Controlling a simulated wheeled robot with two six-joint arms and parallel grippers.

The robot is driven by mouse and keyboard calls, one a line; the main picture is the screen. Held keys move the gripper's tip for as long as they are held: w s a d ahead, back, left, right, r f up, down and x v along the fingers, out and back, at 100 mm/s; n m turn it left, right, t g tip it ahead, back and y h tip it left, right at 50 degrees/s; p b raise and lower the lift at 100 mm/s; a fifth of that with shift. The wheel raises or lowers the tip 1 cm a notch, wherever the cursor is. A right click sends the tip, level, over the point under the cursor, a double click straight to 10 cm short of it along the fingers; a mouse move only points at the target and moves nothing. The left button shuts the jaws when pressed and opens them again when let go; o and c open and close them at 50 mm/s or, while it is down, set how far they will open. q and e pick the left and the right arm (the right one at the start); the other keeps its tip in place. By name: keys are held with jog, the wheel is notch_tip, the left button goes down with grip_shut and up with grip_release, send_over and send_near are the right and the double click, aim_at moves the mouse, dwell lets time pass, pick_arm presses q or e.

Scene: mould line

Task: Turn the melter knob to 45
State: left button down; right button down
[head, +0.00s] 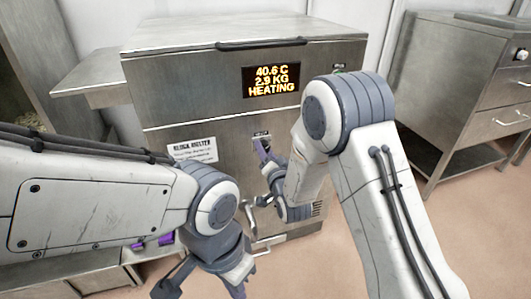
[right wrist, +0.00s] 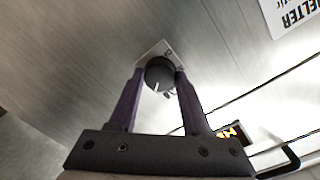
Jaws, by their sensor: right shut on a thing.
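The melter (head: 200,110) is a steel cabinet. Its display (head: 271,80) reads 40.6 C, 2.9 KG, HEATING. The knob (right wrist: 160,74) is a dark round dial on a pale plate (right wrist: 150,50) on the melter front. Its white pointer line aims down in the right wrist view. My right gripper (right wrist: 158,88) has its purple fingers on either side of the knob and is shut on it. In the head view the right gripper (head: 264,150) is at the melter front and hides the knob. My left gripper (head: 205,282) is low in front, partly cut off by the frame.
A label (head: 192,150) is on the melter front at left. A bar handle (head: 262,43) runs along the lid edge. A steel side table (head: 90,75) stands at left, and a steel drawer unit (head: 455,75) at right. Floor (head: 450,235) is clear at lower right.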

jog(key=shift+m, duration=0.3)
dwell(0.4)
jog(key=shift+c, duration=1.8)
grip_release()
jog(key=p+v, duration=0.2)
jog(key=v, duration=0.8)
jog(key=shift+s+d, duration=0.2)
jog(key=shift+s, duration=0.05)
jog(key=shift+r, duration=0.1)
